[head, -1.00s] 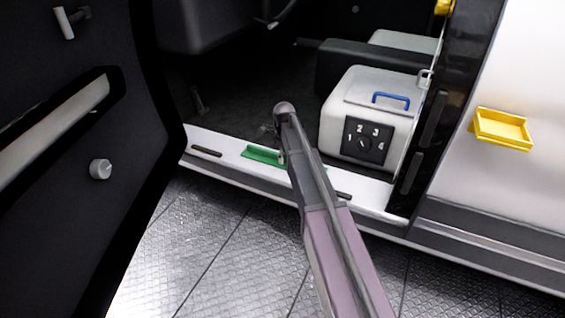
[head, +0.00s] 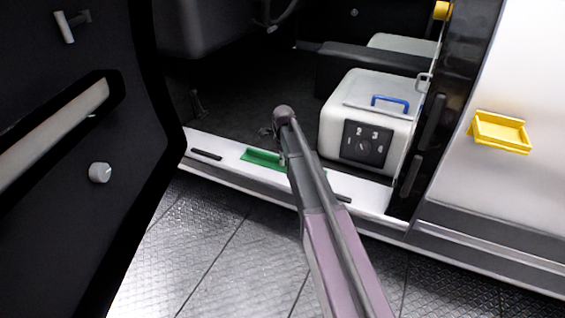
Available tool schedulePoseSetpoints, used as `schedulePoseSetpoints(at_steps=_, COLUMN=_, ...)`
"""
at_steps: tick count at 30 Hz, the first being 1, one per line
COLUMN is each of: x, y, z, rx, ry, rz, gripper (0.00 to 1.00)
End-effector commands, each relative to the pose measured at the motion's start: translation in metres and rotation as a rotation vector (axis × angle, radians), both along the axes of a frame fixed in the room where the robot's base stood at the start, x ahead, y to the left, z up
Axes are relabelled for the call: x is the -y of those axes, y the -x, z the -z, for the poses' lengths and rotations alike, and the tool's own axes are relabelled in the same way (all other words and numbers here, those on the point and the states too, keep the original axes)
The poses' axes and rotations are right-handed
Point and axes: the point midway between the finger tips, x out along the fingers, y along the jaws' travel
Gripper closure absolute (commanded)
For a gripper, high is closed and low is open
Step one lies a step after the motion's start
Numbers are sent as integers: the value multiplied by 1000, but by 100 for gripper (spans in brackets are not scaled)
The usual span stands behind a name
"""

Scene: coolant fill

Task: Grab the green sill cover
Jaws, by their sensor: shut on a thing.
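The green sill cover (head: 262,157) lies along the white door sill (head: 222,166) in the head view, near the middle of the picture. My arm reaches up from the bottom and hides the cover's right part. My gripper (head: 282,160) is at the cover, mostly hidden behind my arm, and it is shut on the cover. The cover still rests at sill level; I cannot see a gap under it.
A white box (head: 340,120) with a blue handle (head: 390,99) and a numbered dial stands right of my arm. A yellow tray (head: 501,131) is on the white body panel at right. The open dark door (head: 60,200) fills the left. The patterned floor in front is clear.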

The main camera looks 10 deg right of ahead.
Motion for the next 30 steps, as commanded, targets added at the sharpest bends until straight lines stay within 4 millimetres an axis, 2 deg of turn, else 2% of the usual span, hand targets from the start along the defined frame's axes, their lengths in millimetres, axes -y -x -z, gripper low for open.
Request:
schedulePoseSetpoints(at_steps=11, x=0, y=0, z=-11, rx=0, ry=0, rz=0, gripper=100)
schedulePoseSetpoints(at_steps=22, x=0, y=0, z=-42, rx=0, ry=0, rz=0, gripper=100)
schedulePoseSetpoints(at_steps=24, x=1, y=23, z=-38, rx=0, ry=0, rz=0, gripper=100)
schedulePoseSetpoints(at_steps=30, x=4, y=70, z=-42, rx=0, ry=0, rz=0, gripper=100)
